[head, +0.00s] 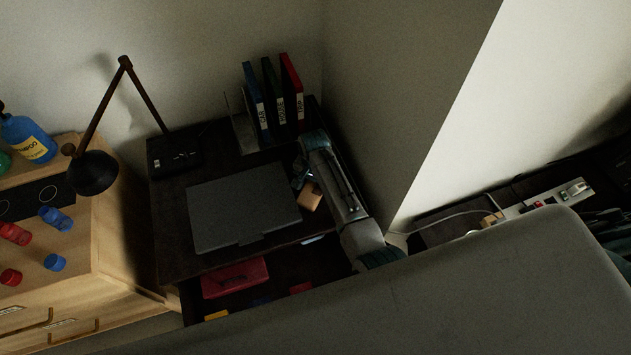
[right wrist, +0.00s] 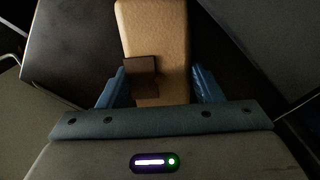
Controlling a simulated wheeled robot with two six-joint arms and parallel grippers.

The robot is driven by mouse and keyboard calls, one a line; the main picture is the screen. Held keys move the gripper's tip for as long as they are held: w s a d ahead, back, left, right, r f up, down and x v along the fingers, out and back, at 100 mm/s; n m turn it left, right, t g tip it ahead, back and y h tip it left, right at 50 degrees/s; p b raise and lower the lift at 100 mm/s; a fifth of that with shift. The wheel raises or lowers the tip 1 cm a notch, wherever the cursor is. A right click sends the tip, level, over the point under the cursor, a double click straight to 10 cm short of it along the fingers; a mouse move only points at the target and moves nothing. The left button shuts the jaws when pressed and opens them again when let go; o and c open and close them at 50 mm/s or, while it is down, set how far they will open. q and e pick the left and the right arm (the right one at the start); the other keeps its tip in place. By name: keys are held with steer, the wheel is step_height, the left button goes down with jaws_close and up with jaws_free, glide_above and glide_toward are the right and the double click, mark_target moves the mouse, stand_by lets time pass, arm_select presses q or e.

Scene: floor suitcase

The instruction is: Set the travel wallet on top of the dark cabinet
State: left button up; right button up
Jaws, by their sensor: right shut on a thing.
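The tan travel wallet (head: 311,196) has a brown clasp strap, seen close in the right wrist view (right wrist: 158,35). My right gripper (head: 301,181) is shut on it, with a blue finger on each side. The wallet is over the right part of the dark cabinet's top (head: 168,225), beside the laptop. I cannot tell whether it touches the surface. My left gripper is not in view.
A grey closed laptop (head: 240,205) fills the middle of the cabinet top. A desk lamp (head: 95,172) and upright binders (head: 270,105) stand at the back. An open drawer below holds a red case (head: 235,277). A wooden cabinet (head: 110,235) with bottles stands left.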

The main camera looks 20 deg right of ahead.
mark_target(315, 189)
steer(key=shift+s+d, duration=0.1)
steer(key=shift+s, duration=0.15)
steer(key=shift+s+r, duration=0.2)
steer(key=shift+s, duration=0.1)
steer(key=shift+s+r, duration=0.15)
steer(key=shift+s, duration=0.05)
steer(key=shift+w+f, duration=0.15)
steer(key=shift+f, duration=0.2)
steer(key=o, duration=1)
steer(key=shift+w, duration=0.15)
steer(key=shift+o, duration=0.7)
steer(key=shift+f, duration=0.1)
steer(key=shift+r, duration=0.45)
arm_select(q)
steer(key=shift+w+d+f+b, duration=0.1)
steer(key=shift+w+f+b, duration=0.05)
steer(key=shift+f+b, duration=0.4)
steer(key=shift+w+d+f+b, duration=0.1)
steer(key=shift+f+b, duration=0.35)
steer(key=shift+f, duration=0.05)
arm_select(e)
step_height(315, 189, up, 12)
steer(key=shift+f, duration=0.1)
